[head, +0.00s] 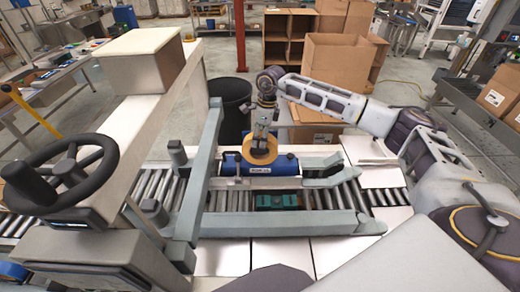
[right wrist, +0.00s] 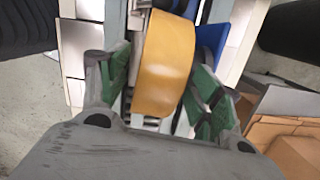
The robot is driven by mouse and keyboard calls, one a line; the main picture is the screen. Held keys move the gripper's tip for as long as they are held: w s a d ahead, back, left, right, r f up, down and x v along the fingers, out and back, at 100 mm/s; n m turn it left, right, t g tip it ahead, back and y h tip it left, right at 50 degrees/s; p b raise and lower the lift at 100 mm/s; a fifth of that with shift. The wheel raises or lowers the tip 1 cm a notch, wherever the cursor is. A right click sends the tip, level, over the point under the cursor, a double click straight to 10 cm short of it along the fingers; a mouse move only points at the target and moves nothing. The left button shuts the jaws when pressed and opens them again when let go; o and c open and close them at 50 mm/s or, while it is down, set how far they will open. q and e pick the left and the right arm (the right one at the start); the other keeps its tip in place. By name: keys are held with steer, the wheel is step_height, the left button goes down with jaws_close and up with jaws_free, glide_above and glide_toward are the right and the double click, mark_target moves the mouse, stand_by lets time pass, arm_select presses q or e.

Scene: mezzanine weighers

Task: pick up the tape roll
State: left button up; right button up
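The tape roll (head: 260,149) is a tan-yellow ring, tilted up on edge at the front of a blue case (head: 286,163) on the roller conveyor. My right gripper (head: 261,128) comes down onto the roll from above. In the right wrist view the roll (right wrist: 165,65) lies between the two green-padded fingers (right wrist: 160,75), with its outer band facing the camera. The pads are close to its sides; I cannot tell whether both press on it. The roll's underside is hidden. My left gripper is not in view.
A grey frame (head: 205,165) stands over the conveyor (head: 330,198) left of the roll. A green object (head: 277,201) sits on the near rollers. A black bin (head: 231,102) and cardboard boxes (head: 334,62) stand behind. A handwheel (head: 62,172) is at left.

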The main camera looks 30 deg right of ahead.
jaws_close()
steer(key=shift+w+r, duration=0.1)
steer(key=shift+r, duration=0.1)
stand_by(0.4)
